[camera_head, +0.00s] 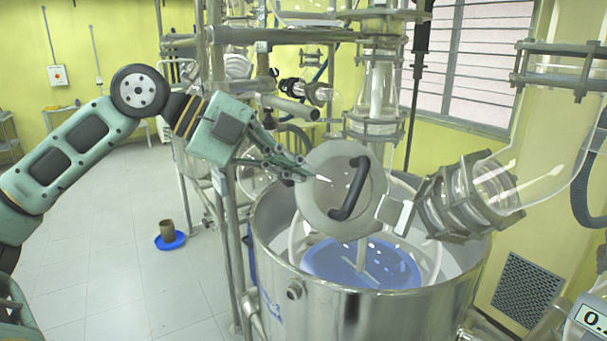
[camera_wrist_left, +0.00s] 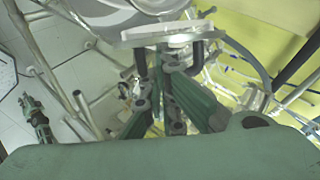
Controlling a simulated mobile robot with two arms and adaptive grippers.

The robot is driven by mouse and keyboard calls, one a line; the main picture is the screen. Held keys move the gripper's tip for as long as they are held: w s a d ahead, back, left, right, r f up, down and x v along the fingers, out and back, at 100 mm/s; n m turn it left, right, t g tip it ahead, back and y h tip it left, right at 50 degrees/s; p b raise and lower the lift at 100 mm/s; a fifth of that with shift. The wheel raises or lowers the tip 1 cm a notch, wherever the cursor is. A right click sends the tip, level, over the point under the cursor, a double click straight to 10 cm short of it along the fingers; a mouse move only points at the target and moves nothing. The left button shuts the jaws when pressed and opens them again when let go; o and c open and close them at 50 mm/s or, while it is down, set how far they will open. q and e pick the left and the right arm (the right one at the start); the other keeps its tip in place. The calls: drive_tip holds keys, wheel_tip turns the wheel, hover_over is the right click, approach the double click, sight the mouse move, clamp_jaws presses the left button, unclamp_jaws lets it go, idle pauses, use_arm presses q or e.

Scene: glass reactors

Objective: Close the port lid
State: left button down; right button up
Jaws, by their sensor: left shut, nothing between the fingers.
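The port lid (camera_head: 318,215) is a round pale grey disc with a black curved handle (camera_head: 352,190). It stands swung out above the steel vessel, joined by a light bracket (camera_head: 396,214) to the flange of the angled glass port (camera_head: 440,205) on its right. In the left wrist view the lid (camera_wrist_left: 165,34) shows nearly edge-on ahead of the fingers. My left gripper (camera_head: 308,174) is shut and empty, its tips at the lid's upper left edge; contact is unclear. The gripper also shows in the left wrist view (camera_wrist_left: 165,85). My right gripper is not in view.
The open steel vessel (camera_head: 345,310) with a blue interior lies below the lid. Glass columns and metal framing (camera_head: 225,180) crowd behind and left of it. A blue dish (camera_head: 170,241) holding a brown cup is on the floor, with free floor around it.

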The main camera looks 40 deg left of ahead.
use_arm(q)
drive_tip(key=w+a+f+m+g+h+p, duration=0.1)
drive_tip(key=w+a+f+h, duration=0.2)
drive_tip(key=w+a+f, duration=0.3)
drive_tip(key=shift+w+a+p, duration=0.35)
drive_tip(key=shift+w+a, duration=0.3)
drive_tip(key=shift+a, duration=0.1)
